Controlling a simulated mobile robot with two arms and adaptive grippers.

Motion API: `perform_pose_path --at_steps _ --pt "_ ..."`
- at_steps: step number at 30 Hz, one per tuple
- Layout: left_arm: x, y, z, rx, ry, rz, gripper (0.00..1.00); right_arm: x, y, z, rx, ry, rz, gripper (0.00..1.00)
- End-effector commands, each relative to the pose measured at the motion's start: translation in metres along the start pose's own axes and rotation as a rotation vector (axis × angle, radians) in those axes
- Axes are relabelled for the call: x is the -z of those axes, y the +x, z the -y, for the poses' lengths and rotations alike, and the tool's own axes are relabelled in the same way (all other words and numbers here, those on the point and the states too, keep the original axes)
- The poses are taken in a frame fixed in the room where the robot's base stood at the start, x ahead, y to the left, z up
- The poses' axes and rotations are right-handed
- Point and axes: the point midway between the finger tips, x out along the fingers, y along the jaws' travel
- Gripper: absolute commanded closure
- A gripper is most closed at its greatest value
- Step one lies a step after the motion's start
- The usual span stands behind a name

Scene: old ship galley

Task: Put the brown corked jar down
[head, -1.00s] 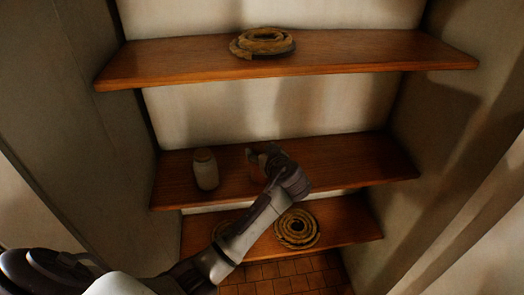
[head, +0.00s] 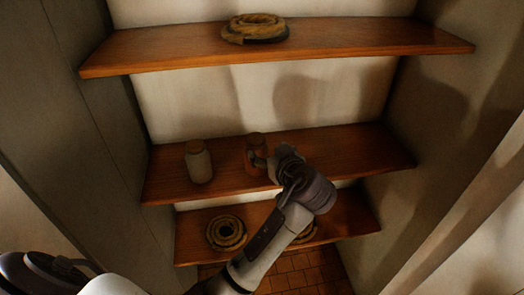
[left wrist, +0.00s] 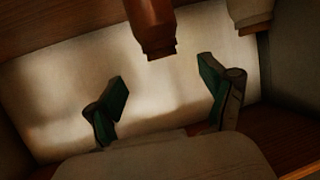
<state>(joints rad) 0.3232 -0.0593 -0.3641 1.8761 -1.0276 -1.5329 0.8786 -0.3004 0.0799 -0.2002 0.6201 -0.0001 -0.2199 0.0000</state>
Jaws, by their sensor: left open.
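The brown corked jar (head: 253,152) stands upright on the middle shelf (head: 345,160), right of a pale corked jar (head: 199,163). My left gripper (head: 268,160) is just to the right of the brown jar and partly overlaps it in the head view. In the left wrist view the two green-padded fingers (left wrist: 167,90) are spread wide with nothing between them. That view is upside down; the brown jar (left wrist: 152,27) hangs from the top edge, beyond the fingertips, with its cork end downward. My right gripper is in neither view.
A coiled rope (head: 256,28) lies on the upper shelf (head: 350,38). The lower shelf (head: 350,215) holds another coil (head: 226,232) and a second one partly behind my arm. The right part of the middle shelf is clear. Side walls enclose the shelves.

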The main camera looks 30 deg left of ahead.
Motion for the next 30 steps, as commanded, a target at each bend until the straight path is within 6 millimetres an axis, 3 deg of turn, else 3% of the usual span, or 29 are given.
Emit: perform_pose_path --at_steps 7,14,17,20,23,26,30 --pt "0.0 -0.019 0.001 0.002 0.0 0.0 0.18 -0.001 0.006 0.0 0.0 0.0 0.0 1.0" --pt "-0.001 -0.019 0.0 -0.003 0.007 0.002 0.18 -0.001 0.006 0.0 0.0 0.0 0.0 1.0" --pt "-0.016 -0.012 -0.007 -0.062 0.068 0.016 0.18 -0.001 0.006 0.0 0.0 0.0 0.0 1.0" --pt "-0.056 -0.003 -0.024 -0.219 0.203 0.044 0.18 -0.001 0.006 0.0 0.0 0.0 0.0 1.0" --pt "-0.123 0.002 -0.041 -0.45 0.364 0.084 0.18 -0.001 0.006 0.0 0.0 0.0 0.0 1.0" --pt "-0.226 0.007 -0.041 -0.641 0.509 0.168 0.18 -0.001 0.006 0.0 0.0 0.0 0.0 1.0" --pt "-0.361 0.017 -0.004 -0.714 0.65 0.346 0.18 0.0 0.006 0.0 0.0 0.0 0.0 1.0"
